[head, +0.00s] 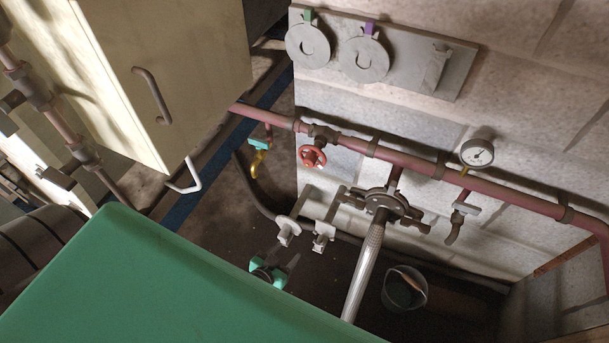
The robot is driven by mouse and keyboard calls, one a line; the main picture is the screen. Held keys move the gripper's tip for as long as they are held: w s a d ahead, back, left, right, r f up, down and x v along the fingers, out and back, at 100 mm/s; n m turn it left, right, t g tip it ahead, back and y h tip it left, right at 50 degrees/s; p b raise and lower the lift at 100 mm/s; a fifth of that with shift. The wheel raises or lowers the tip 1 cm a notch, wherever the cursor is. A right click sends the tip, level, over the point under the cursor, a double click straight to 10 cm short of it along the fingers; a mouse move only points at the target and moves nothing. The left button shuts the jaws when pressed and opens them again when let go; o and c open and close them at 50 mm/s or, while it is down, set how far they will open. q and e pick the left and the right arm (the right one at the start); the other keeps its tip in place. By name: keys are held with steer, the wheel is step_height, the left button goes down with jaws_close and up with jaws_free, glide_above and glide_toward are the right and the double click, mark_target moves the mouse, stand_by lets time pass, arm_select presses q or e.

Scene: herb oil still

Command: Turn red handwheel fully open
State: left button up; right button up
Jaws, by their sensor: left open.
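The red handwheel (313,156) is small and round with spokes. It sits on a dark valve body (322,134) on the dull red pipe (405,165) along the block wall. How far it is turned cannot be told. My left gripper (285,252), green with dark fingers, is below and slightly left of the handwheel in the picture. Its fingers are apart and empty, and it is clear of the handwheel. My right gripper is not in view.
A silver tube (364,268), a gauge (476,154) and a bucket (404,290) are to the right. A cream cabinet (190,70) stands upper left.

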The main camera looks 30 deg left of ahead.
arm_select(q)
steer(key=w+r+n+t+b, duration=0.1)
steer(key=w+r+t+b, duration=0.15)
steer(key=r, duration=0.75)
steer(key=n+t+y, duration=0.2)
glide_toward(308, 163)
steer(key=w, duration=0.6)
steer(key=shift+w+a+f+p, duration=0.1)
steer(key=shift+w+f+p, duration=0.05)
steer(key=shift+f+p, duration=0.15)
steer(key=shift+w, duration=0.75)
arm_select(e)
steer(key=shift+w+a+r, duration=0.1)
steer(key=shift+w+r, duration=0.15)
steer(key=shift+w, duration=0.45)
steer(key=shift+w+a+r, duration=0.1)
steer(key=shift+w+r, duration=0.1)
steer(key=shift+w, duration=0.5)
arm_select(q)
steer(key=c, duration=1)
